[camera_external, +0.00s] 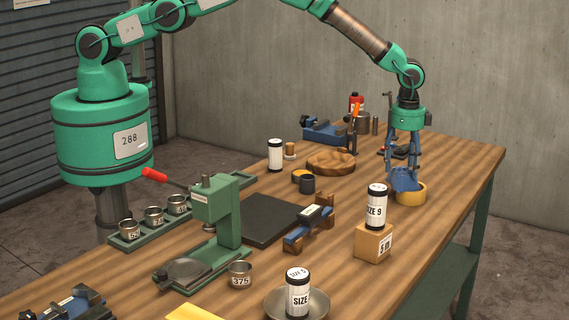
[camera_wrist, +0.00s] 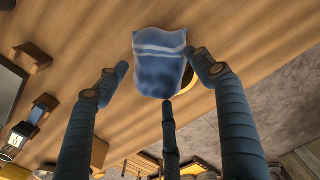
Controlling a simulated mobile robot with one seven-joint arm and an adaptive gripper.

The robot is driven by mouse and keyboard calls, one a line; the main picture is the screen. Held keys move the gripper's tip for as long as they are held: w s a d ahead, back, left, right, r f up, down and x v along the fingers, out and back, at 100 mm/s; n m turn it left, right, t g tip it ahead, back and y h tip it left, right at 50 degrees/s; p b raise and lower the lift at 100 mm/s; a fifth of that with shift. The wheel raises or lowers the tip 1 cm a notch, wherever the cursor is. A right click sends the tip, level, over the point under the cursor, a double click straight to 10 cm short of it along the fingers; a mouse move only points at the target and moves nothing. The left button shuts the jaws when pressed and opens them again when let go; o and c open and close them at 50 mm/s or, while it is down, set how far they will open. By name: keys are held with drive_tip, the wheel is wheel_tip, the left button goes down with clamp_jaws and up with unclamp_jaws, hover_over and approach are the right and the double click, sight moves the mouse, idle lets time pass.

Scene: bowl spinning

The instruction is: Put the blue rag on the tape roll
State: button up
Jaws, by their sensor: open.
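The blue rag (camera_external: 404,181) lies over the top of the yellow tape roll (camera_external: 412,195), towards the far right part of the table. In the wrist view the rag (camera_wrist: 159,68) has a pale stripe and covers most of the roll; only a dark and yellow edge (camera_wrist: 187,80) of the roll shows at its right. My gripper (camera_external: 404,168) is just above the rag and points down. Its fingers are spread around the rag, with the right fingertip very close to it in the wrist view. I cannot tell whether any finger touches it.
A black-and-white can (camera_external: 376,208) stands on a wooden block (camera_external: 373,243) in front of the roll. A round wooden board (camera_external: 331,162), a small vise and a red bottle are behind to the left. The table's right edge is near the roll. Bare wood lies between.

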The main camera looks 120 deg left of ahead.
wheel_tip(320, 180, up, 9)
drive_tip(key=b, duration=0.1)
drive_tip(key=shift+f, duration=0.2)
idle(1.0)
